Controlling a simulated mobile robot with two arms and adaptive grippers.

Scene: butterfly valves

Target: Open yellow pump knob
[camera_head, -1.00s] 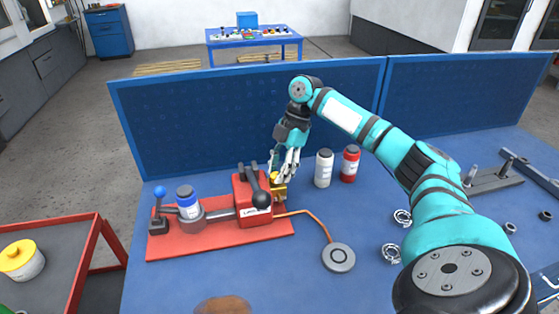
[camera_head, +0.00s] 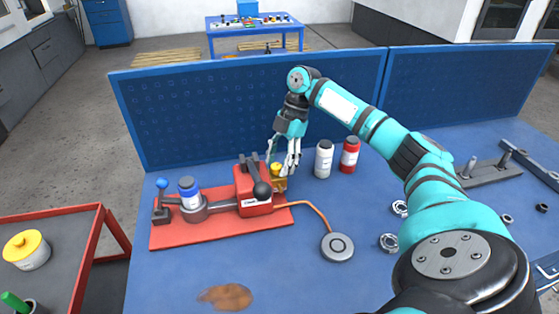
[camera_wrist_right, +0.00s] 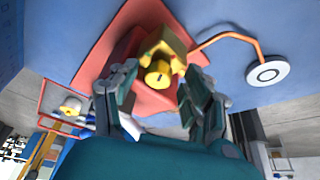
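The red pump (camera_head: 253,188) stands on a red base plate (camera_head: 215,235) on the blue table. Its yellow knob (camera_head: 276,169) sits on a yellow block at the pump's right side. In the right wrist view the yellow knob (camera_wrist_right: 157,75) shows end-on, between the fingers and beyond their tips. My right gripper (camera_head: 283,165) is at the knob from behind and above. Its fingers are spread, with a gap between them, in the wrist view (camera_wrist_right: 163,98). I cannot tell whether any finger touches the knob. My left gripper is not in view.
A white bottle (camera_head: 323,160) and a red bottle (camera_head: 349,156) stand to the right. An orange cable runs to a grey disc (camera_head: 338,247). A blue panel (camera_head: 200,115) rises behind.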

